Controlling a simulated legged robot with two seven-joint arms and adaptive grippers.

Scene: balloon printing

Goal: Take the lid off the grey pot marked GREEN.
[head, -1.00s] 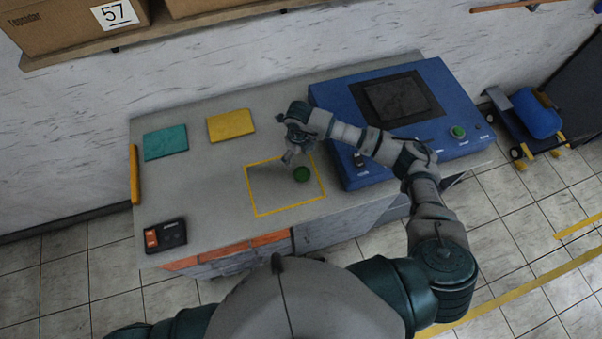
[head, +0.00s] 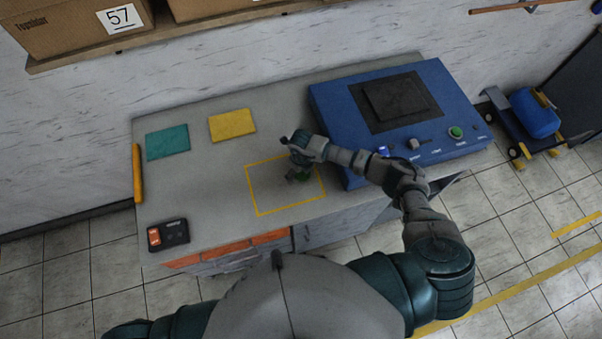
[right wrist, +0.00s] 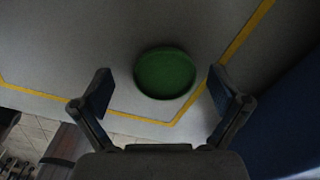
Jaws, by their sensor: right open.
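A round green top (right wrist: 165,73) shows in the right wrist view, just beyond and between my finger pads. In the head view the same green piece (head: 305,178) is mostly hidden behind my right gripper. I cannot read a GREEN marking, and I see no clear grey pot wall or separate lid. My right gripper (head: 296,176) is open and empty above the green piece; its two fingers also show in the right wrist view (right wrist: 162,91). My left gripper is not in view.
A yellow outlined square (head: 260,214) surrounds the green piece on the grey table (head: 215,210). A blue machine (head: 335,110) stands close on the right. Teal (head: 167,144) and yellow (head: 232,125) pads and a switch box (head: 167,235) lie left; the table between is clear.

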